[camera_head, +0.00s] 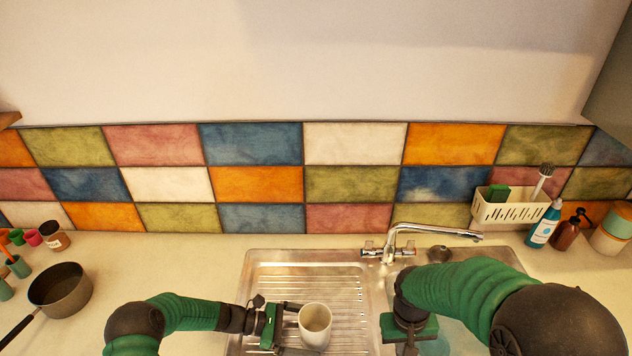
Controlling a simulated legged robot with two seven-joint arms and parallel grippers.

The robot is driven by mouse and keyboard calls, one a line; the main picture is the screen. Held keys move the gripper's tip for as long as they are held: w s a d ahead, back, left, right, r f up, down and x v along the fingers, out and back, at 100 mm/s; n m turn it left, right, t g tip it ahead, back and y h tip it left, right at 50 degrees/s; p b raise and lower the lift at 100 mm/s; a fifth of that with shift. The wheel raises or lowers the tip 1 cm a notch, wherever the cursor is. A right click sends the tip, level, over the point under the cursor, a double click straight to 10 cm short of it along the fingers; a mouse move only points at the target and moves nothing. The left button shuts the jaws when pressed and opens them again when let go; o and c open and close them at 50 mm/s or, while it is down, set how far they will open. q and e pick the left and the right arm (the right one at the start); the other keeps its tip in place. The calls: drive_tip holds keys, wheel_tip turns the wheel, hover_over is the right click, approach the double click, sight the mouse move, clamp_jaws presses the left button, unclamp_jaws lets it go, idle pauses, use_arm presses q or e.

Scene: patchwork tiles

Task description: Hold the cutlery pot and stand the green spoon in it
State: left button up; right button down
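The cutlery pot, a cream cup (316,327), stands upright on the ribbed drainboard at bottom centre. My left gripper (296,328) comes at it from the left, its fingers spread, one near the pot's far side and one by its base at the front. Contact with the pot cannot be made out. My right gripper (408,340) is over the sink area to the right of the pot, pointing down. Its fingertips are hidden or cut off by the bottom edge. I cannot make out the green spoon; the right forearm and gripper cover part of the sink.
A dark saucepan (60,290) and small jars stand at left. A white caddy (508,212), a blue bottle (543,227) and a brown bottle (568,232) stand at right.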

use_arm(q)
drive_tip(key=shift+d+f, duration=0.1)
drive_tip(key=shift+d, duration=0.15)
use_arm(e)
drive_tip(key=shift+a, duration=0.15)
use_arm(q)
drive_tip(key=shift+a, duration=0.1)
drive_tip(key=c, duration=1.2)
